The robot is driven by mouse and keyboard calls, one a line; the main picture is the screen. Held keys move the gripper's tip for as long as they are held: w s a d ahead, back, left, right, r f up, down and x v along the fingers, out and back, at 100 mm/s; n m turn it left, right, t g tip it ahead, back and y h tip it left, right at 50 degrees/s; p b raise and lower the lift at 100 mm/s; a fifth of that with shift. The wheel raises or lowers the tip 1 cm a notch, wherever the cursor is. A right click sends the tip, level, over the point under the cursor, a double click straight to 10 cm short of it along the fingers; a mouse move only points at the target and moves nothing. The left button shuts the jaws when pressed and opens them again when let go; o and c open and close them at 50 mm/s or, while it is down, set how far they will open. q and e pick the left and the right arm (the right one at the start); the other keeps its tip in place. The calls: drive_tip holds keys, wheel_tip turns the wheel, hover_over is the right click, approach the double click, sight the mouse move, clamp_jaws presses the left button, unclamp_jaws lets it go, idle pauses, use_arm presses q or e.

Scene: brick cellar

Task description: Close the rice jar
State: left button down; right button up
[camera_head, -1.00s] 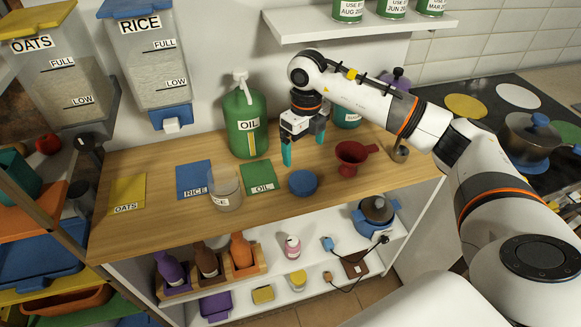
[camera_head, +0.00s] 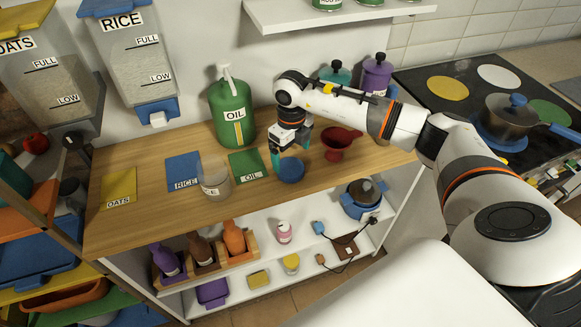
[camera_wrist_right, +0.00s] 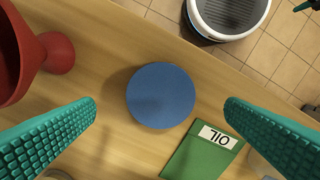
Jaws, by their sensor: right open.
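The rice jar (camera_head: 214,180) is a clear jar with a white label. It stands open on the wooden counter, at the corner of the blue RICE mat (camera_head: 182,168). A round blue lid (camera_head: 291,170) lies flat on the counter to the right of the green OIL mat (camera_head: 246,165). My right gripper (camera_head: 290,154) is open and empty, just above and behind the lid. In the right wrist view the lid (camera_wrist_right: 161,95) lies between the two teal fingers, with a gap on both sides. My left gripper is not in view.
A red funnel (camera_head: 338,143) stands right of the lid, close to my right gripper. A green oil jug (camera_head: 231,112) stands behind the mats. A yellow OATS mat (camera_head: 118,188) lies at the left. A stove with a pot (camera_head: 508,120) is at the right.

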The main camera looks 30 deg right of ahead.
sight(292, 167)
drive_tip(key=shift+f+p, duration=0.35)
drive_tip(key=shift+p, duration=0.1)
wheel_tip(292, 167, down, 4)
drive_tip(key=shift+s+r+p, duration=0.1)
drive_tip(key=shift+r+p, duration=0.05)
drive_tip(key=shift+p, duration=0.6)
drive_tip(key=shift+f, duration=0.4)
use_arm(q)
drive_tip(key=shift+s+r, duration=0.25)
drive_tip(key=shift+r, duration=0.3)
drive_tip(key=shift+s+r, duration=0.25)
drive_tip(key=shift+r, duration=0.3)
use_arm(e)
drive_tip(key=c, duration=1)
drive_tip(key=shift+c, duration=0.2)
drive_tip(key=shift+r, duration=0.15)
